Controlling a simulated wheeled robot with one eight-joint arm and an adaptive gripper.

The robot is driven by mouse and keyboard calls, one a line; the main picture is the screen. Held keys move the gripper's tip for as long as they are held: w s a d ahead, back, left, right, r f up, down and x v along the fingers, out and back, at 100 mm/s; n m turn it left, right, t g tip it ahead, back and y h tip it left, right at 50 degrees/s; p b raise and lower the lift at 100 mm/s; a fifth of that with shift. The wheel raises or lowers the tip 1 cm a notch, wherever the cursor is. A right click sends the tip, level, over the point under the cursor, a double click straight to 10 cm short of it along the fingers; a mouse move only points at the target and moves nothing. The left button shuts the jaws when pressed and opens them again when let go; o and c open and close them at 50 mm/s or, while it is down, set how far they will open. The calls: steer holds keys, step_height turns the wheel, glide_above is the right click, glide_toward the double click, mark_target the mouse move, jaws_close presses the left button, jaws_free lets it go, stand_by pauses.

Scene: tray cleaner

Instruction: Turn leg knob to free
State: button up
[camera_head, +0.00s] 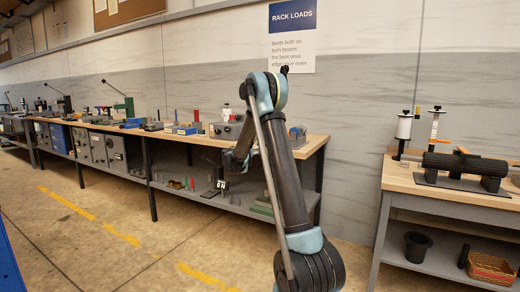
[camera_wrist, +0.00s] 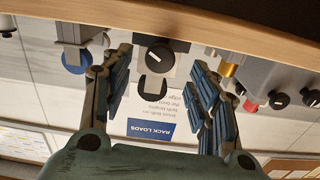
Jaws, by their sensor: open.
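In the wrist view, which is upside down, a round black knob (camera_wrist: 159,55) with a pale pointer line is on a dark block under the wooden bench edge. A smaller dark rounded part (camera_wrist: 153,88) shows just beyond it. No lettering for "free" is readable. My gripper (camera_wrist: 161,68) is open, with one blue-padded finger on each side of the knob and visible gaps between. Nothing is held. In the head view my gripper is a small dark shape in front of the bench, partly behind my arm, and the knob cannot be made out.
In the wrist view, a blue round part (camera_wrist: 75,58) is left of my fingers; a red knob (camera_wrist: 250,106) and a black knob (camera_wrist: 278,100) are to the right. In the head view the long bench (camera_head: 312,145) carries many tools; the floor (camera_head: 120,235) in front is clear.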

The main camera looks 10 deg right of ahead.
steer(key=x, duration=0.5)
steer(key=shift+w+d, duration=0.15)
steer(key=shift+w, duration=0.15)
